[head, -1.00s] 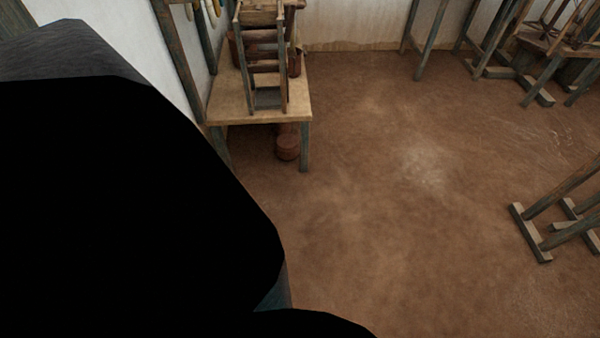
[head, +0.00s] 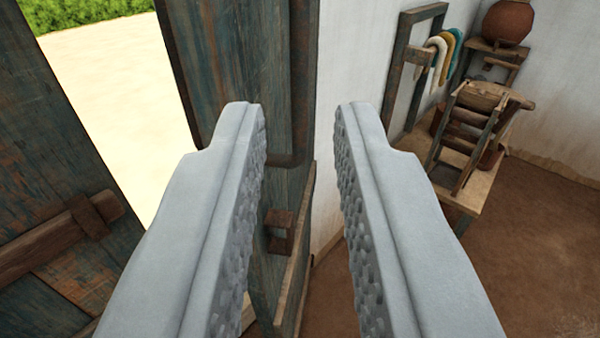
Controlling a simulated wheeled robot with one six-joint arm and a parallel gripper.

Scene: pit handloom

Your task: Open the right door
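The right door (head: 220,50) is a weathered blue-green and brown wooden leaf. It stands behind my left finger, with a bright gap between it and the left door (head: 50,150). A dark vertical bar (head: 301,80), which looks like a handle, runs down near its right edge and bends left at its lower end. A small wooden bracket (head: 280,228) sits below it. My gripper (head: 297,112) is open and empty. Its fingers point toward the door, and the bar shows between the fingertips. I cannot tell how far the tips are from it.
A wooden bar (head: 45,240) crosses the left door. Pale ground and green plants (head: 85,12) show outside. A white wall (head: 335,50) stands to the right. A small table (head: 480,190) with a wooden frame (head: 470,125) and a clay pot (head: 507,22) is beyond. Brown floor is open at lower right.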

